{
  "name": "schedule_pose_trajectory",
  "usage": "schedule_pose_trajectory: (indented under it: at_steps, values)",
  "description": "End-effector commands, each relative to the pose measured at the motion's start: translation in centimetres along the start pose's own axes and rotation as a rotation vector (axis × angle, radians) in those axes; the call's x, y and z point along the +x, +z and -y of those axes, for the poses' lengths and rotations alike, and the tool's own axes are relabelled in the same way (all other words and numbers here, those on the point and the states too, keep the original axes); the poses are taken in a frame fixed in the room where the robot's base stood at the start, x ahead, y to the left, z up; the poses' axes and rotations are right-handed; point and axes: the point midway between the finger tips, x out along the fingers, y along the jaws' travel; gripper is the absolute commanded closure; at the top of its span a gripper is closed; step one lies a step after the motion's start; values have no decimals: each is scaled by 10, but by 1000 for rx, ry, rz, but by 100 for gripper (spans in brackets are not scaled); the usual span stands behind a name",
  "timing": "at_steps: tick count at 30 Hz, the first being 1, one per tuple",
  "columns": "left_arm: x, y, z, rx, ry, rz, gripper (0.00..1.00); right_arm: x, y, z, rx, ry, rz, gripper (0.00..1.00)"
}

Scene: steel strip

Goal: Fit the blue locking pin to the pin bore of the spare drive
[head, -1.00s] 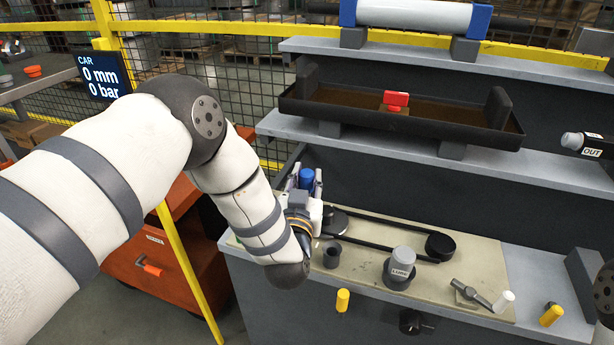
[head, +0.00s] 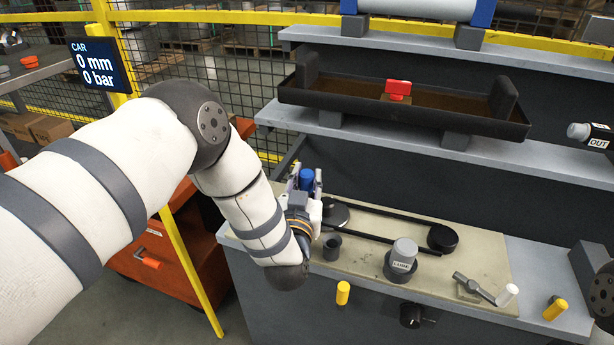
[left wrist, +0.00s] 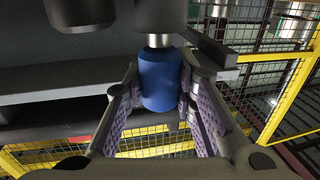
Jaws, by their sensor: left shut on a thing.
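The blue locking pin (head: 306,179) is upright in my left gripper (head: 304,184), at the left end of the bench. In the left wrist view the pin's blue body (left wrist: 160,80) sits between the two patterned finger pads of the left gripper (left wrist: 160,92). A short bright metal shank (left wrist: 159,41) shows at its end, against a dark part; I cannot tell whether it is inside a bore. A belt drive with two black pulleys (head: 442,238) lies just right of the gripper. I cannot make out the pin bore or which part is the spare drive.
A dark cup (head: 331,248), a labelled grey cylinder (head: 402,255) and a small lever (head: 474,287) stand on the cream plate (head: 375,267). Yellow pegs (head: 343,293) are at the front edge. A black tray (head: 410,115) holding a red-topped part is on the shelf above.

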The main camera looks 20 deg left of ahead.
Motion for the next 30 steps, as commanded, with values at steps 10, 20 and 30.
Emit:
schedule_pose_trajectory:
  at_steps: [10, 20, 30]
  values:
    - [0, 6, 0, 0, 0, 0, 53, 3, 1, 0, 0, 0, 8, 60]
    - [0, 3, 0, 0, 0, 0, 52, 3, 1, 0, 0, 0, 7, 60]
    - [0, -72, 0, -1, 1, -3, 52, 3, 1, 0, 0, 0, 7, 60]
